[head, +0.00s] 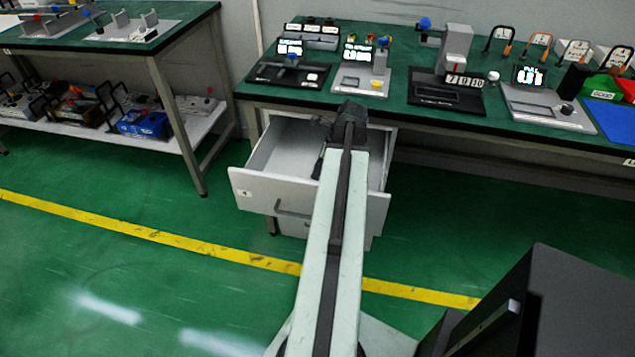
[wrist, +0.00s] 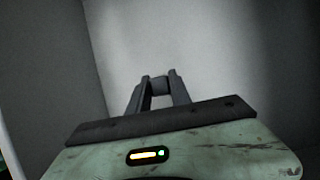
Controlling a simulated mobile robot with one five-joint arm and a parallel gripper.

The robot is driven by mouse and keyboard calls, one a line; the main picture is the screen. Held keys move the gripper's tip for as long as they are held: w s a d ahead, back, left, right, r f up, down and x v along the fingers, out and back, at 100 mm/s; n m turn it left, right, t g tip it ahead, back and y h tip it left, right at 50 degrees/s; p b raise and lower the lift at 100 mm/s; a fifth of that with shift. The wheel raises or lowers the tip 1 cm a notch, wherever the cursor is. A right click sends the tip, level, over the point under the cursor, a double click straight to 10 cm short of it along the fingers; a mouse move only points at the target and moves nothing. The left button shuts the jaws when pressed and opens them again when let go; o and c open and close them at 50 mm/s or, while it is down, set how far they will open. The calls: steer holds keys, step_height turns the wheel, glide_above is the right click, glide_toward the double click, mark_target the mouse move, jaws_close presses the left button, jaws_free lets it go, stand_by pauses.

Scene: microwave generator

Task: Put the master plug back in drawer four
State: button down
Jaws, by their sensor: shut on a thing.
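Drawer four (head: 262,190), a white drawer with a "4" label, is pulled open under the green bench. My arm reaches over its front, and my gripper (head: 318,166) hangs down inside it, partly hidden by the arm. In the wrist view my gripper (wrist: 159,80) points at the pale drawer interior (wrist: 215,50), with a grey wall to the left. Its fingers are shut on a small dark grey piece, apparently the master plug (wrist: 160,86), mostly hidden between them. I cannot tell whether the plug touches the drawer bottom.
The green bench (head: 400,110) above the drawer carries several devices with lit displays and several padlocks at the right. A second bench (head: 180,38) with a lower shelf of batteries stands at the left. The green floor in front, with a yellow line (head: 150,235), is clear.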

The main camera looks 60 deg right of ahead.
step_height(320, 180, down, 4)
steer(key=b, duration=0.3)
steer(key=shift+r, duration=0.4)
steer(key=shift+f, duration=0.15)
steer(key=c, duration=1.2)
jaws_free()
